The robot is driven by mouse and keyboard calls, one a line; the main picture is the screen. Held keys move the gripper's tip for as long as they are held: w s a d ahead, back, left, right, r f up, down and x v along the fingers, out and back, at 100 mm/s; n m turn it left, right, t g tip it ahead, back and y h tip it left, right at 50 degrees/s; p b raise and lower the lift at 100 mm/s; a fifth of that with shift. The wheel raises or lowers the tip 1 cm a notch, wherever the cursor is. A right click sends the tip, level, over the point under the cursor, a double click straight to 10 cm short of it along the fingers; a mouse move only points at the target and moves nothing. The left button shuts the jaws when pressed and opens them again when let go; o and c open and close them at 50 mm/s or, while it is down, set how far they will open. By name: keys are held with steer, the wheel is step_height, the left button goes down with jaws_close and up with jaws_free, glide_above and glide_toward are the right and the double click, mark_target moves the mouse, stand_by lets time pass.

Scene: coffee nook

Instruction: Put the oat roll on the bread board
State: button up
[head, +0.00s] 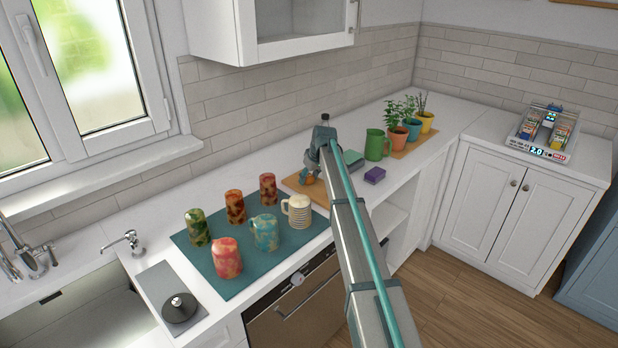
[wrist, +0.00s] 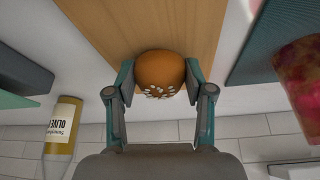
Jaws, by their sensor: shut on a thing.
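The oat roll (wrist: 158,72) is round and orange-brown with pale flakes on one side. My gripper (wrist: 160,80) is shut on it, one finger on each side. In the head view the roll (head: 308,180) shows as a small orange shape under my gripper (head: 312,173). The bread board (wrist: 120,22) is light wood and lies beneath the roll; it also shows in the head view (head: 318,195), partly hidden by my arm. I cannot tell whether the roll touches the board.
A teal mat (head: 205,258) with several patterned mugs lies left of the board. An olive oil bottle (wrist: 63,130) stands near the wall. Right of my arm are a teal box (head: 353,159), a purple block (head: 375,175), a green mug (head: 376,145) and potted plants (head: 398,136).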

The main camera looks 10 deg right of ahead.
steer(key=shift+f, duration=0.1)
steer(key=o, duration=1.1)
steer(key=b+v, duration=0.2)
steer(key=v, duration=1)
steer(key=shift+b, duration=0.35)
steer(key=shift+d, duration=0.15)
